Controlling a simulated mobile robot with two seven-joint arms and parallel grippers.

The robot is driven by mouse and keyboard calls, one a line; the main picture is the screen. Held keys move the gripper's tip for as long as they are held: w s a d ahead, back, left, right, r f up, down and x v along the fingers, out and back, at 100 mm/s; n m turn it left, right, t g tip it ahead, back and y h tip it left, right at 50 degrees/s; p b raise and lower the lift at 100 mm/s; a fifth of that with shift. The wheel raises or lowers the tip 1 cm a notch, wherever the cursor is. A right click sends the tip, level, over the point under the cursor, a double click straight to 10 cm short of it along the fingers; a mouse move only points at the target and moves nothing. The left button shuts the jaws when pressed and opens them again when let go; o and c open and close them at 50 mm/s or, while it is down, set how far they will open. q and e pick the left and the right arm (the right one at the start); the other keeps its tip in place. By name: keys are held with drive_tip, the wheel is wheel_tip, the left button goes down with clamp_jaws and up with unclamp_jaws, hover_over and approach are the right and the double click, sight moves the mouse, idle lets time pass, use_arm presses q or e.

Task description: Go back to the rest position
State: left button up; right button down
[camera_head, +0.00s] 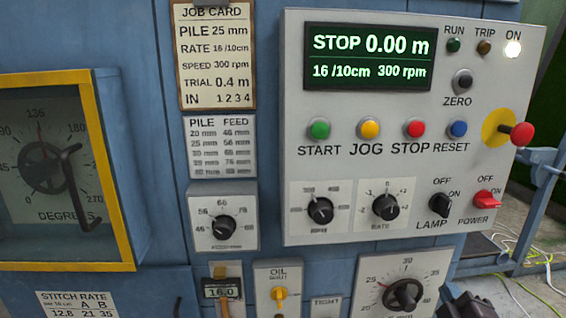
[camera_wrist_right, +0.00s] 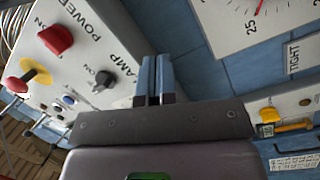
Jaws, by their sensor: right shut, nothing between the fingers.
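My right gripper (camera_head: 466,306) shows as a dark shape at the bottom right edge of the head view, below the control panel (camera_head: 460,180). In the right wrist view its two fingers (camera_wrist_right: 153,80) are together with nothing between them, in front of the blue machine face. The grey panel lies to the left there, with the red power switch (camera_wrist_right: 55,39) and the black lamp switch (camera_wrist_right: 103,79). A white dial plate (camera_wrist_right: 265,25) is at the upper right. My left gripper is not in view.
The panel's display (camera_head: 368,57) reads STOP 0.00 m. The red knob on a yellow disc (camera_head: 521,134) sticks out at the right. A yellow-framed degrees dial (camera_head: 45,165) is at the left. Blue rails and cables (camera_head: 515,262) are at the lower right.

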drive_tip(key=s+a+f+m+g, duration=0.1)
drive_tip(key=s+f+m+g, duration=0.1)
drive_tip(key=s+f, duration=0.4)
drive_tip(key=s+a+f+m+g+y, duration=0.1)
drive_tip(key=s+f+m, duration=0.4)
drive_tip(key=f, duration=0.6)
drive_tip(key=s+a+f+m+g+y, duration=0.1)
drive_tip(key=s+a+f+m+g, duration=0.1)
drive_tip(key=s+f, duration=0.5)
wheel_tip(320, 180, down, 2)
drive_tip(key=shift+s+a+f+m+g, duration=0.25)
drive_tip(key=shift+a+m+g, duration=0.1)
drive_tip(key=shift+m+g, duration=0.4)
